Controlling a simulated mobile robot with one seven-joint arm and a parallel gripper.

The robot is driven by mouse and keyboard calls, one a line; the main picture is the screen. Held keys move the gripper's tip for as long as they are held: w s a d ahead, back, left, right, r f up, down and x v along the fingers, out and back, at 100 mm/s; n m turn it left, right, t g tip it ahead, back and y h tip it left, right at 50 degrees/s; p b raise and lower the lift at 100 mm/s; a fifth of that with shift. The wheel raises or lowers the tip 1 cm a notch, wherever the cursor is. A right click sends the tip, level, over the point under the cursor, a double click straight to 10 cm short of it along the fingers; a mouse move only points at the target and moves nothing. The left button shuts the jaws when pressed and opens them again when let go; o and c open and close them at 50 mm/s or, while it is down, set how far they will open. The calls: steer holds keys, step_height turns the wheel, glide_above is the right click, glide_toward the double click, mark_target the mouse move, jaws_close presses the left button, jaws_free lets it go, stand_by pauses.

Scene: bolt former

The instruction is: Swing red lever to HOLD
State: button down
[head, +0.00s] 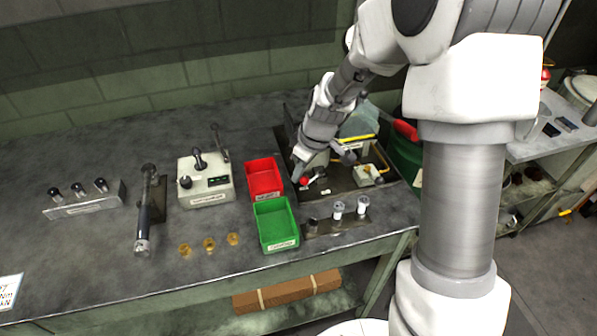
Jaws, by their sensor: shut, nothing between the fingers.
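A small red knob (304,181), apparently the end of the red lever, shows at the left side of the machine bed on the bench. My gripper (297,174) points down right beside this knob, at its upper left. The gripper is shut with nothing held. I cannot tell whether it touches the knob. The lever's arm and pivot are small and partly hidden by the gripper and wrist. No HOLD mark is readable.
A red bin (264,163) and a green bin (261,221) stand just left of the machine. A control box (206,186) with levers stands farther left. Small pale-topped cylinders (338,209) stand in front of the machine. Brass pieces (209,245) lie near the front edge.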

steer(key=shift+s+d+n+b, duration=0.2)
steer(key=shift+s+n+b, duration=0.05)
steer(key=shift+n+b, duration=0.15)
steer(key=shift+s+d+f+n+g+b, duration=0.15)
steer(key=shift+s+d+n+g+b, duration=0.2)
steer(key=shift+n+b, duration=0.35)
steer(key=n, duration=0.1)
steer(key=s+d+n, duration=0.1)
steer(key=n+g, duration=0.1)
steer(key=shift+s+d+n+y, duration=0.25)
steer(key=shift+n+y, duration=0.15)
steer(key=d+n, duration=0.1)
steer(key=n, duration=0.1)
steer(key=s+d+n+g+p, duration=0.1)
steer(key=n, duration=0.1)
steer(key=shift+d+r+n+p, duration=0.2)
steer(key=shift+d+n+p, duration=0.05)
steer(key=shift+n+p, duration=0.05)
steer(key=shift+d+g, duration=0.25)
steer(key=shift+d, duration=0.2)
steer(key=shift+p, duration=0.3)
